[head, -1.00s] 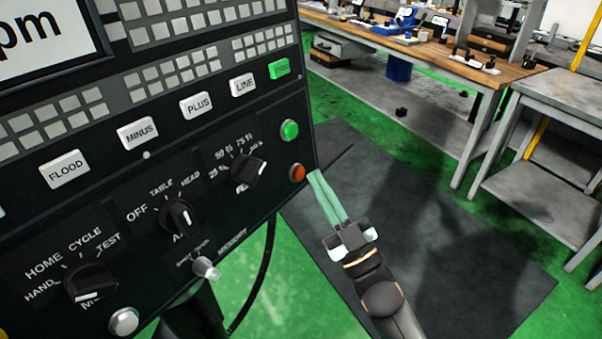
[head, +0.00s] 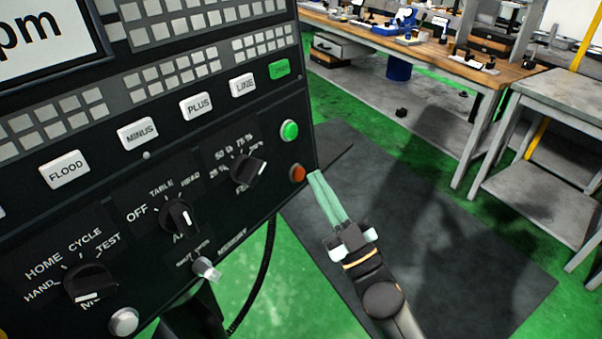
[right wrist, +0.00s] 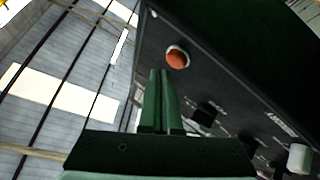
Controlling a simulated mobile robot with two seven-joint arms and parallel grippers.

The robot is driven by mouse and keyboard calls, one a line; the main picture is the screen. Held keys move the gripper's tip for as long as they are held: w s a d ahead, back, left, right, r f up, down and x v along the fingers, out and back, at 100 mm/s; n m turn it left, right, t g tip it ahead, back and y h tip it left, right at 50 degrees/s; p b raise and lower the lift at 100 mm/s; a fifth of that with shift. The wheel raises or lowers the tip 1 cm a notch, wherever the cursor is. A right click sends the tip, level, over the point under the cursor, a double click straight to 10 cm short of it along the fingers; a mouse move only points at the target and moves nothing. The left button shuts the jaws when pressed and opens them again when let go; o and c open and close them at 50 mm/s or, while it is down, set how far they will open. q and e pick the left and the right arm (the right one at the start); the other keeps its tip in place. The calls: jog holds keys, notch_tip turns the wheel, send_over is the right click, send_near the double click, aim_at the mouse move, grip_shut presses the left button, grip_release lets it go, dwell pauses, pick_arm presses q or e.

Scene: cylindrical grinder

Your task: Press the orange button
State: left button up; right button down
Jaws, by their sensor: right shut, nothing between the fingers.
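The orange button (head: 298,173) is a small round button in a metal ring near the right edge of the black control panel (head: 215,215), below a green button (head: 289,130). My right gripper (head: 316,175) is shut and empty, its green fingers together. In the head view its fingertips are just right of the orange button, beside the panel edge. In the right wrist view the orange button (right wrist: 177,58) lies just beyond and slightly right of the fingertips (right wrist: 159,72). I cannot tell the exact gap; no contact is visible. My left gripper is not in view.
The panel also carries rotary knobs (head: 177,215), a silver knob (head: 206,268) and labelled keys such as FLOOD (head: 64,169). A dark mat (head: 430,240) covers the floor at right. A wooden-topped workbench (head: 430,45) and a grey table (head: 560,95) stand behind.

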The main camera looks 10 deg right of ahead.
dwell(0.7)
jog(key=shift+w+a+f, duration=0.1)
jog(key=shift+w+a, duration=0.15)
jog(key=shift+w, duration=0.1)
jog(key=shift+w+a+f, duration=0.1)
jog(key=shift+w+a, duration=0.2)
dwell(0.6)
jog(key=shift+s+d, duration=0.1)
jog(key=shift+s, duration=0.05)
dwell(0.3)
jog(key=shift+s+d+r, duration=0.2)
jog(key=shift+s+d, duration=0.25)
jog(key=shift+s, duration=0.05)
jog(key=s+d+p, duration=0.1)
jog(key=s, duration=0.1)
jog(key=s+d+p, duration=0.1)
jog(key=d, duration=0.1)
jog(key=shift+s+d+r+p, duration=0.15)
jog(key=shift+s+r+p, duration=0.15)
jog(key=shift+s+r, duration=0.1)
